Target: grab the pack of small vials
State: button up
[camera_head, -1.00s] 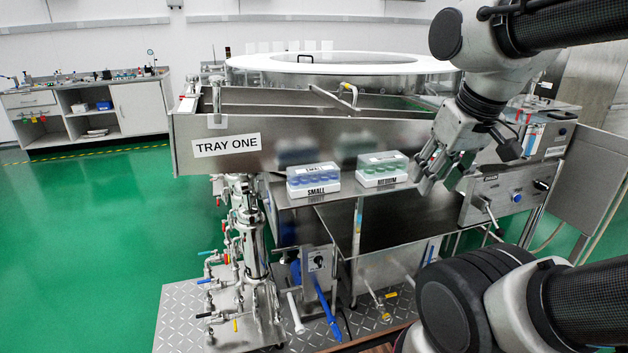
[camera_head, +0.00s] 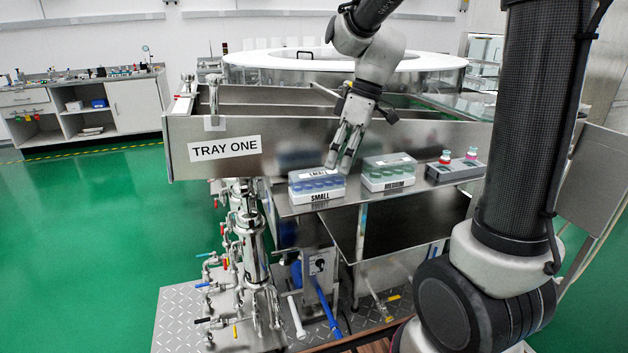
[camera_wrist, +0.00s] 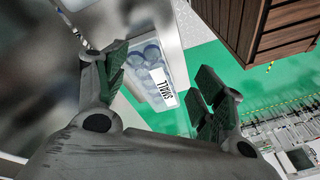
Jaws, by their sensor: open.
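The pack of small vials (camera_head: 317,186) is a clear box with blue vials and a white label reading SMALL. It sits on the steel shelf in front of the tray labelled TRAY ONE. In the wrist view the pack (camera_wrist: 155,68) shows between and beyond the two fingers. My gripper (camera_head: 341,164) is open and empty, above and just right of the pack's back edge in the head view. In the wrist view my gripper (camera_wrist: 160,95) has its fingers spread, and I cannot tell whether either touches the pack.
A similar pack labelled MEDIUM (camera_head: 389,172), with green vials, stands right of the small pack. A grey holder (camera_head: 455,170) with two coloured-topped vials is farther right. The tray wall (camera_head: 270,143) rises behind the packs. The shelf's front edge (camera_head: 380,200) is close to them.

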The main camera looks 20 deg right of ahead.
aim_at(321, 171)
jog(key=n, duration=0.1)
jog(key=w+a+r+n, duration=0.1)
jog(key=w+n, duration=0.1)
jog(key=n, duration=0.1)
jog(key=shift+w+a+r+y, duration=0.15)
jog(key=shift+a+r+y, duration=0.25)
jog(key=n, duration=0.2)
jog(key=shift+a+n, duration=0.15)
jog(key=shift+n, duration=0.25)
jog(key=shift+f, duration=0.1)
jog(key=x, duration=0.6)
jog(key=shift+s+a+f, duration=0.25)
jog(key=shift+a, duration=0.15)
jog(key=shift+a+f, duration=0.15)
jog(key=shift+f, duration=0.2)
jog(key=shift+f, duration=0.25)
jog(key=c, duration=1.2)
